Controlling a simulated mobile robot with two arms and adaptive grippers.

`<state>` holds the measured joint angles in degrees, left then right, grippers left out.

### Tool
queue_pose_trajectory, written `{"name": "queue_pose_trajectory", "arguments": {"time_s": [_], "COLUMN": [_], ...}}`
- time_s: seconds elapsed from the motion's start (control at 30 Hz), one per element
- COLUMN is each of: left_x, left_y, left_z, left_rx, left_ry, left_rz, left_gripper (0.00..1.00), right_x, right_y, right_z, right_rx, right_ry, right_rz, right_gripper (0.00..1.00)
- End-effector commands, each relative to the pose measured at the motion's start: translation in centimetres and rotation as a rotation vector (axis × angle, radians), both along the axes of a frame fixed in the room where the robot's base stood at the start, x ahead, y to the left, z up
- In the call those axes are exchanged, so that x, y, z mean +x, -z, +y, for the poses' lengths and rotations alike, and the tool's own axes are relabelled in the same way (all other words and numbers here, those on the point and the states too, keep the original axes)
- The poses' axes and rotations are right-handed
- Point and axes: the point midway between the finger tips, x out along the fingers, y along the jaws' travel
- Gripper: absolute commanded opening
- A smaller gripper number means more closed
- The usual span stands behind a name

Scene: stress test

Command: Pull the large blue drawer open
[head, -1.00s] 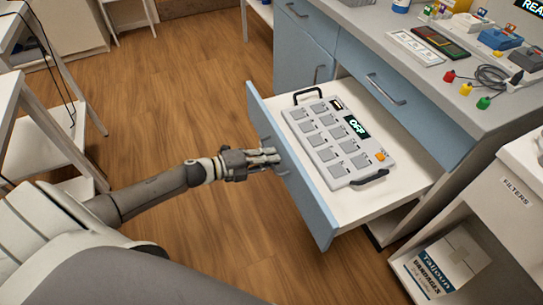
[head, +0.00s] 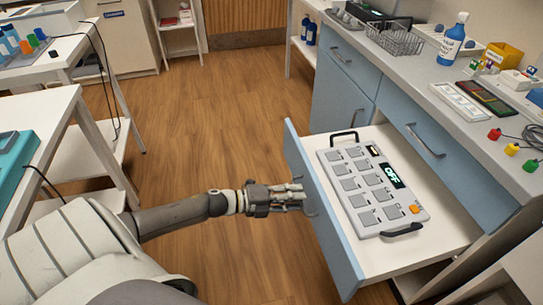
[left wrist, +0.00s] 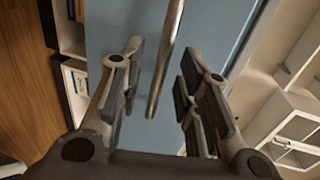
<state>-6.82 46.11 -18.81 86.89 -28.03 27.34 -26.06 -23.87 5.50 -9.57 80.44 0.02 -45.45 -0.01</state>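The large blue drawer (head: 330,222) stands well out from the cabinet. Its white inside holds a grey panel with several square keys and an "OFF" display (head: 372,187). My left gripper (head: 291,197) is at the outer face of the drawer front, by its handle (head: 311,207). In the left wrist view the metal handle (left wrist: 166,60) lies between the two spread fingers of my left gripper (left wrist: 160,82), with gaps on both sides. The blue front (left wrist: 118,22) is behind it. My right gripper is not in view.
A closed blue drawer (head: 450,165) is above the open one. The counter (head: 410,75) carries a wire basket (head: 395,38), a blue bottle (head: 453,38) and small parts. White tables (head: 45,115) stand at left. The wooden floor (head: 220,110) between is clear.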

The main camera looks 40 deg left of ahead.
Motion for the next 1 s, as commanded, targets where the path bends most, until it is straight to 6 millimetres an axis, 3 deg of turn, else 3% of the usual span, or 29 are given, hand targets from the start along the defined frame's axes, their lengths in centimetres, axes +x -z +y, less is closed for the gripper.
{"name": "queue_pose_trajectory", "arguments": {"time_s": [0.5, 1.0], "left_x": [-6.6, -7.7], "left_y": [-1.6, -2.1], "left_z": [5.0, 6.0], "left_rx": [0.002, 0.001], "left_ry": [0.001, 0.001], "left_rz": [0.002, 0.000], "left_gripper": [0.32, 0.32], "right_x": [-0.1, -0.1], "right_y": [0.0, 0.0], "right_z": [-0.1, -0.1], "right_rx": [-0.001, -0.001], "right_ry": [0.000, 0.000], "right_rz": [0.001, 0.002], "right_gripper": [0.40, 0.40]}}
